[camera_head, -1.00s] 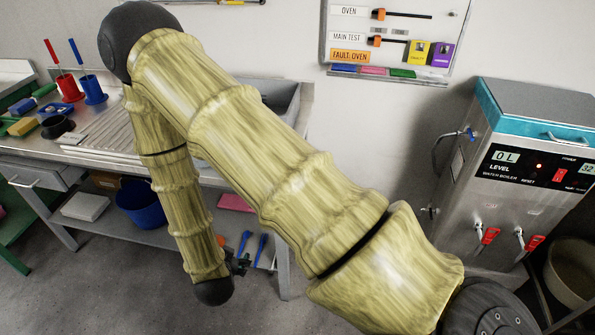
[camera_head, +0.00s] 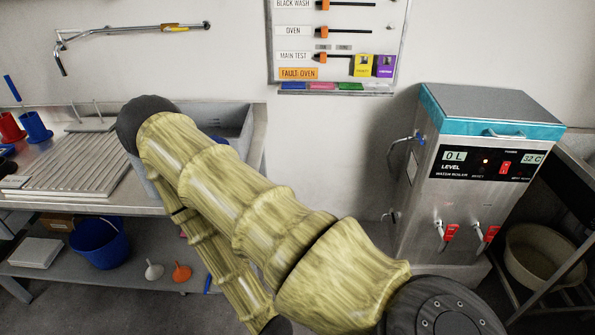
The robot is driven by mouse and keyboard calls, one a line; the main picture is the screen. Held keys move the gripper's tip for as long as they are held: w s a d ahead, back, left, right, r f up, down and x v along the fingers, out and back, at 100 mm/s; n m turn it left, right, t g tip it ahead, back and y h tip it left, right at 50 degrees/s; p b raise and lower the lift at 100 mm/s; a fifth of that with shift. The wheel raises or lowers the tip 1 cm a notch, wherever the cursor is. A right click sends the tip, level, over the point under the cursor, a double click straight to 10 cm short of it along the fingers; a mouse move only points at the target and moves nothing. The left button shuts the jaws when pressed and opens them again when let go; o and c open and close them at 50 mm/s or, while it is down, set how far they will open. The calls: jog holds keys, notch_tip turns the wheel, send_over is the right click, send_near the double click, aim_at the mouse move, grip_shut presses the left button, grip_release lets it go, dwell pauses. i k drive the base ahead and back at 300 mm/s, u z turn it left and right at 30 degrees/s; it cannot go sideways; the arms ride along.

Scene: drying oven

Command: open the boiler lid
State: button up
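The water boiler (camera_head: 425,190) is a tall steel box at the right, standing against the wall. Its lid (camera_head: 490,104) is grey on top with a teal rim and lies shut. A small handle (camera_head: 503,134) sits on the front of the rim. The black front panel shows "0 L" and "32 C", and two red-handled taps (camera_head: 446,232) are below it. My arm, with a bamboo-like cover, crosses the middle of the view. My gripper is not in view.
A steel sink bench (camera_head: 120,208) with a blue bucket (camera_head: 98,243) on its lower shelf stands at the left. A whiteboard (camera_head: 335,45) hangs on the wall. A rack with a beige basin (camera_head: 535,255) stands right of the boiler.

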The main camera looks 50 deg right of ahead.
aim_at(455, 110)
jog(key=z, duration=2.65)
jog(key=i, duration=0.6)
jog(key=z, duration=0.3)
